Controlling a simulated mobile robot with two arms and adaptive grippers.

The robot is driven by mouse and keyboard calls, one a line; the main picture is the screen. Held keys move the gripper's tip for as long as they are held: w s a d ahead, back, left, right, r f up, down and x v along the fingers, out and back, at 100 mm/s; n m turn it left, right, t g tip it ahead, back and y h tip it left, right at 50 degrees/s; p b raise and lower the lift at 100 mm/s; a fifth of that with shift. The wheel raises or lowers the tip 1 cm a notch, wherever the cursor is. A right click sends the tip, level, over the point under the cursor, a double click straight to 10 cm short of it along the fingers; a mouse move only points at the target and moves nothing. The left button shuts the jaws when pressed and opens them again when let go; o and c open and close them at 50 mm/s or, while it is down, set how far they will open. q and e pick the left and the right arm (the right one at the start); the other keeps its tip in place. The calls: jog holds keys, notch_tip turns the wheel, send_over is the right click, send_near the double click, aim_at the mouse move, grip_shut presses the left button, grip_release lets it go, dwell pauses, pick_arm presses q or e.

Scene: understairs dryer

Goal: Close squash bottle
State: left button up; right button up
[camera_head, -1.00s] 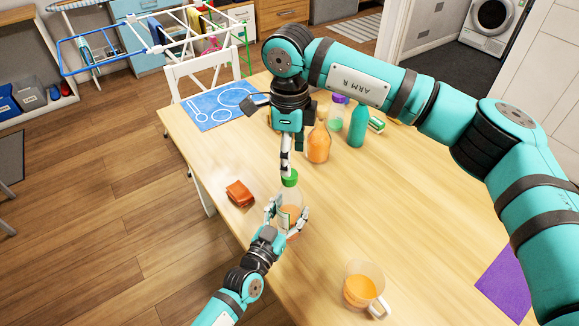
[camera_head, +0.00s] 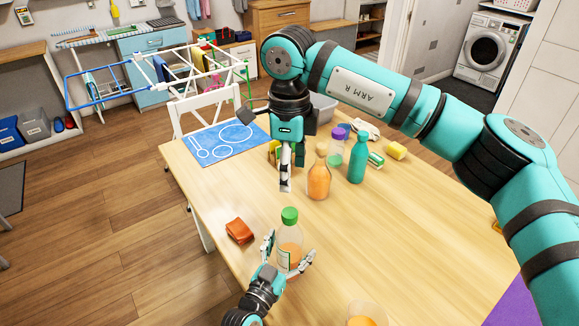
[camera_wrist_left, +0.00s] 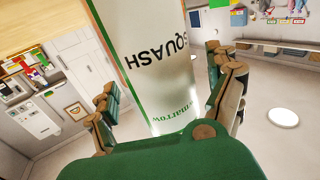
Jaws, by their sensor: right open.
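The squash bottle (camera_head: 288,256), clear with orange liquid and a white label, stands upright near the table's front left edge. Its green cap (camera_head: 290,216) sits on its top; I cannot tell how tight it is. My left gripper (camera_head: 290,250) is around the bottle's lower part, with its fingers spread on either side. In the left wrist view, the label reading SQUASH (camera_wrist_left: 155,65) is between the fingers, and gaps show beside them. My right gripper (camera_head: 286,187) is open and empty, pointing down above and behind the cap, apart from it.
An orange bottle (camera_head: 319,181), a teal bottle (camera_head: 357,158) and a purple-capped container (camera_head: 336,148) stand behind. An orange drink (camera_head: 362,320) is at the front. A blue mat (camera_head: 225,146) lies back left. The table's right middle is clear.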

pick_arm(q)
jog(key=shift+s, duration=0.15)
jog(key=v, duration=1.2)
